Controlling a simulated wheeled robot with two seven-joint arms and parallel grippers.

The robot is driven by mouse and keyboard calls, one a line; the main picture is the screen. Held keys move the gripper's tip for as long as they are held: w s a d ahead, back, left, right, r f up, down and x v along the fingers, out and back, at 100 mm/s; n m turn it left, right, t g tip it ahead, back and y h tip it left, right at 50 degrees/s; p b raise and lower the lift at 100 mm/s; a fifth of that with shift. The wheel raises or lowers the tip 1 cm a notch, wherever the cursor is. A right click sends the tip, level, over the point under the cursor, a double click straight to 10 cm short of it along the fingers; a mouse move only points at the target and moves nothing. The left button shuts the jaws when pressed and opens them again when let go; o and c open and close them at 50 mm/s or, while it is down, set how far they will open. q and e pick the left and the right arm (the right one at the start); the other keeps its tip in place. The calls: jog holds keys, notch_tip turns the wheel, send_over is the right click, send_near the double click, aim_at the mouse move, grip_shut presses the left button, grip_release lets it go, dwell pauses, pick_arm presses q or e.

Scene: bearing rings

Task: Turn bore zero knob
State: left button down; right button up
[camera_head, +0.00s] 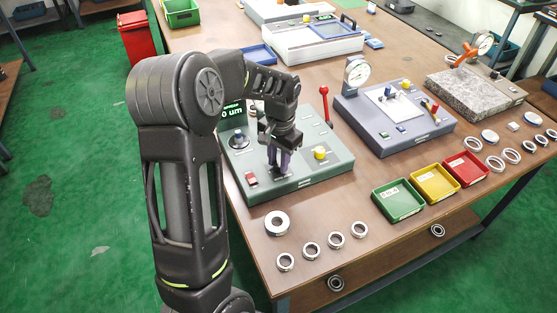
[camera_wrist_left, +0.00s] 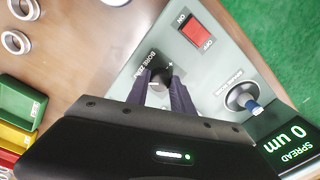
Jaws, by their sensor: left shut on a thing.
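The bore zero knob (camera_wrist_left: 160,76) is a small dark knob on the grey-green panel, beside the "BORE ZERO" label in the left wrist view. My left gripper (camera_wrist_left: 165,82) points down at the panel with its two dark fingers closed around the knob. In the head view the left gripper (camera_head: 278,166) stands over the front middle of the grey-green gauge box (camera_head: 320,178) and hides the knob. The display (camera_wrist_left: 290,145) reads "SPREAD 0 um". My right gripper is not in view.
The box also carries a red switch (camera_wrist_left: 195,35), a bore spindle (camera_wrist_left: 243,97), a yellow knob (camera_head: 320,153) and a red-tipped lever (camera_head: 325,100). Several metal rings (camera_head: 277,222) lie in front. Green (camera_head: 398,213), yellow and red trays stand to the right.

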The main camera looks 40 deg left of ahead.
aim_at(279, 165)
pick_arm(q)
jog(key=shift+m, duration=0.3)
jog(key=shift+a+m+b, duration=0.1)
jog(key=shift+m+b, duration=0.25)
jog(key=shift+m, duration=2.25)
jog(key=c, duration=1.1)
grip_release()
jog(key=shift+r, duration=0.1)
notch_tip(279, 165, up, 8)
jog(key=shift+s+f+b, duration=0.1)
jog(key=shift+f+b, duration=0.05)
jog(key=shift+b, duration=0.25)
